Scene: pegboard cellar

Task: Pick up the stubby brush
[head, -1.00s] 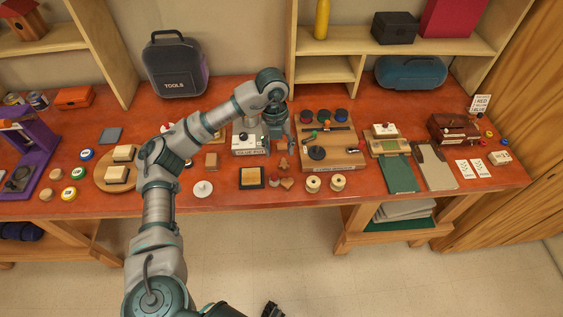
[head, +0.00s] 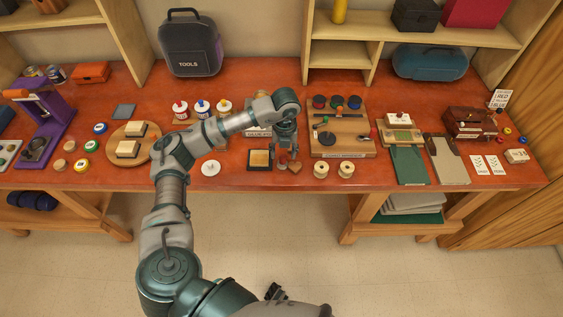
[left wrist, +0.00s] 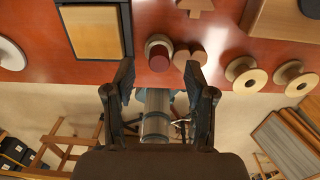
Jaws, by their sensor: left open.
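A short round piece with a pale rim and a dark red top, probably the stubby brush (left wrist: 158,52), stands near the table's front edge in the left wrist view. It looks upright. My left gripper (left wrist: 158,74) is open, with its fingertips on either side of this piece's near edge in the picture; whether they touch it I cannot tell. In the head view my left gripper (head: 286,153) points down over the same spot and partly hides it. A small dark part at the bottom (head: 275,292) looks like my right gripper, mostly hidden.
A heart-shaped wooden piece (left wrist: 190,56) lies right beside the round piece. A framed square pad (left wrist: 92,32) is to the left. Two wooden spools (head: 333,171) stand to the right. A wooden board with pots (head: 342,146) is behind them. The red table (head: 230,178) ends just in front.

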